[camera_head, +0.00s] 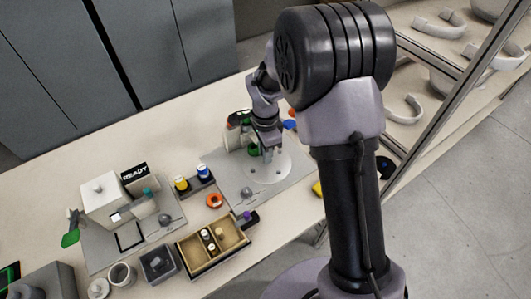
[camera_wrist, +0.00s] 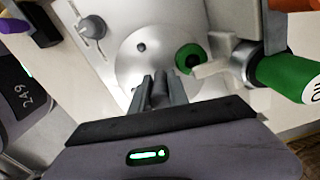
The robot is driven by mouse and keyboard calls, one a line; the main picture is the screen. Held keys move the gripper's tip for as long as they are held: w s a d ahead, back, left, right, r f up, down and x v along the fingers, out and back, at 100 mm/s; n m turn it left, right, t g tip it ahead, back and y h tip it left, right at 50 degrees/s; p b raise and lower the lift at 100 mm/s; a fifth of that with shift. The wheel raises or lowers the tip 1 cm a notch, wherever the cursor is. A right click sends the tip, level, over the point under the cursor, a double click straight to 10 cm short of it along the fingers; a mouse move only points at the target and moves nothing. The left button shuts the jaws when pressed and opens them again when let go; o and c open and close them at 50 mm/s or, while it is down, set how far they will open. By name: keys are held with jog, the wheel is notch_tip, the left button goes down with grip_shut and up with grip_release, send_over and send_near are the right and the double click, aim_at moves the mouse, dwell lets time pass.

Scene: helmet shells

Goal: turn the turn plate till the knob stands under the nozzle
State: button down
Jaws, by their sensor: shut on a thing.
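The turn plate (camera_wrist: 132,68) is a pale grey disc with small dark holes; it also shows in the head view (camera_head: 283,171). My gripper (camera_wrist: 160,82) is over the plate, its fingers shut on the dark grey knob (camera_wrist: 160,92), which they largely hide. The pale nozzle (camera_wrist: 210,69) reaches in from the right, from a green bottle (camera_wrist: 285,78). A green ring with a dark centre (camera_wrist: 188,52) lies by the nozzle's tip. The knob is left of and below the nozzle's tip in the wrist view, apart from it. In the head view my gripper (camera_head: 267,151) hides the knob.
A grey knob-like fitting (camera_wrist: 91,28) stands beside the plate. In the head view, a divided wooden box (camera_head: 184,258), an orange ring (camera_head: 214,201) and yellow and blue jars (camera_head: 181,184) are to the left. A white machine with a READY sign (camera_head: 135,172) stands farther left.

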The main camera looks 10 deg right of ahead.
jog(key=shift+m, duration=0.7)
dwell(0.3)
jog(key=c, duration=1.5)
grip_release()
jog(key=shift+c, duration=0.2)
jog(key=shift+r, duration=0.15)
notch_tip(320, 180, up, 17)
jog(key=p, duration=0.6)
jog(key=shift+r, duration=0.1)
